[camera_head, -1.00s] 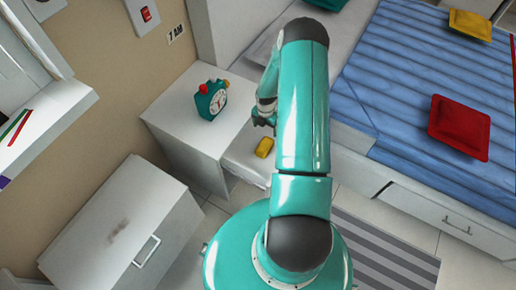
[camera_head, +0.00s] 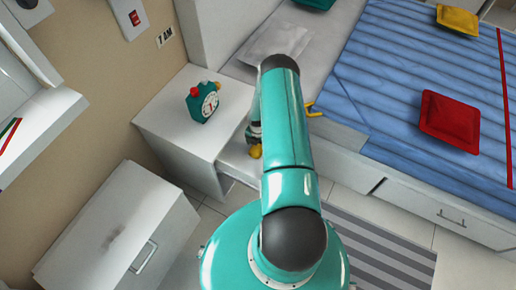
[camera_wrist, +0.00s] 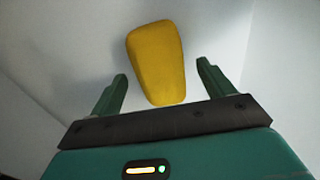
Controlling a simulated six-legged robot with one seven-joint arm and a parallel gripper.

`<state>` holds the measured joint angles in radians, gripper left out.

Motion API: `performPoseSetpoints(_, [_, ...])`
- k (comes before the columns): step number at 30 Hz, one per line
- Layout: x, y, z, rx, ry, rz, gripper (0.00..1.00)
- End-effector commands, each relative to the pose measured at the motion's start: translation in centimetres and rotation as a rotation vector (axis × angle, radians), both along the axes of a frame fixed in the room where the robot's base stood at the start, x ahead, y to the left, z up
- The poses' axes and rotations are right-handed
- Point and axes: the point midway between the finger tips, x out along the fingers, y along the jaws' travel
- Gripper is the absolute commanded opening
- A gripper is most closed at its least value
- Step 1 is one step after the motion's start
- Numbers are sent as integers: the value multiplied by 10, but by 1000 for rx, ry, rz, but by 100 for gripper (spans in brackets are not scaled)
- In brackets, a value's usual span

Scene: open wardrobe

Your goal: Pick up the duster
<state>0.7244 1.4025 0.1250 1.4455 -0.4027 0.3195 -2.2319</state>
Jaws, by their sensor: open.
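The duster is a yellow block (camera_wrist: 156,62) lying on a pale surface in the wrist view. In the head view the yellow duster (camera_head: 255,152) shows only in part, in the open drawer (camera_head: 236,163) of the white nightstand, with my arm covering the rest. My gripper (camera_wrist: 160,85) is open in the wrist view. Its two green fingers stand to the left and right of the duster's near end, with gaps on both sides. I cannot tell how far above the drawer floor the fingers are. In the head view my gripper is mostly hidden by my arm.
The bed with blue cover (camera_head: 400,70) and a red cushion (camera_head: 450,122) is at the right. A white cabinet (camera_head: 115,225) is at the lower left. A striped rug (camera_head: 365,240) lies on the floor.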

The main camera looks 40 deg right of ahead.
Motion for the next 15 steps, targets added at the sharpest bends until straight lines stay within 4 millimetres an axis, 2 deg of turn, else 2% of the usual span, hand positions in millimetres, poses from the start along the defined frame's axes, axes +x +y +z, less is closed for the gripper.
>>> performPoseSetpoints(1, [0, 1, -9, 2, 2, 0, 81])
performPoseSetpoints(4, [0, 1, -19, 1, 0, 0, 81])
performPoseSetpoints(12, [1, 0, -22, -1, -1, 0, 81])
performPoseSetpoints(13, [0, 0, -22, -1, -1, 0, 79])
performPoseSetpoints(15, [0, 0, -22, -1, -1, 0, 65])
